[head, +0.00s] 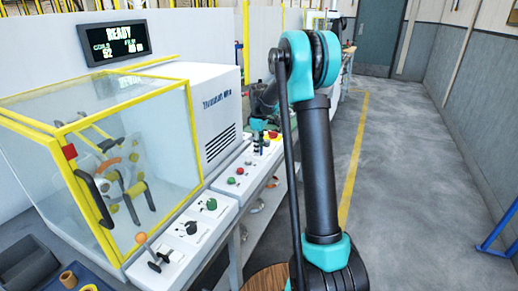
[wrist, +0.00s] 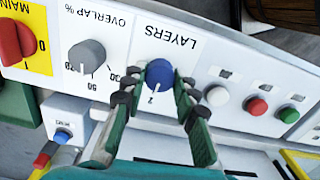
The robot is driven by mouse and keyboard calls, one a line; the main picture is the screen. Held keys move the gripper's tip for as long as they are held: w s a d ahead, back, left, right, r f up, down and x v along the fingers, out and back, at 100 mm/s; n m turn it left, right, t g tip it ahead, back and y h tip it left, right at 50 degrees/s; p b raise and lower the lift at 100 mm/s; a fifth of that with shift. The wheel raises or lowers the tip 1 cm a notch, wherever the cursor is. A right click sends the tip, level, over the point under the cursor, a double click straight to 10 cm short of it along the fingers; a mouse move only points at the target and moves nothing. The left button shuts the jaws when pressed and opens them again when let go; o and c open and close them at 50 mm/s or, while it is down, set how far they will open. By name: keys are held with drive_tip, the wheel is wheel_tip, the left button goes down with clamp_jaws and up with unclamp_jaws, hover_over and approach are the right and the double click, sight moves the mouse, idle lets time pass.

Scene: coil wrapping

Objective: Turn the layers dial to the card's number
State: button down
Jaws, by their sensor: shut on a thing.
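The layers dial (wrist: 160,73) is a blue knob on a white panel, seen upside down in the wrist view under the word LAYERS. Its white mark points down in the picture, at a figure that looks like 2. Other figures around it are hidden by my fingers. My gripper (wrist: 160,86) is shut on the dial, one dark fingertip on each side of it. In the head view my arm covers most of that panel, and the dial cannot be made out. I cannot make out the card in either view.
Beside the dial are a grey OVERLAP % knob (wrist: 87,57), a red MAIN switch (wrist: 16,41) and white, red and green buttons (wrist: 256,106). A glazed, yellow-framed machine (head: 100,150) stands at left, under a READY display (head: 117,40).

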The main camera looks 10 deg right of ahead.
drive_tip(key=m, duration=0.5)
drive_tip(key=shift+m, duration=0.3)
drive_tip(key=m, duration=0.5)
drive_tip(key=shift+m, duration=0.4)
drive_tip(key=c, duration=1.2)
unclamp_jaws()
drive_tip(key=shift+r, duration=0.15)
wheel_tip(320, 180, up, 12)
drive_tip(key=shift+f, duration=0.15)
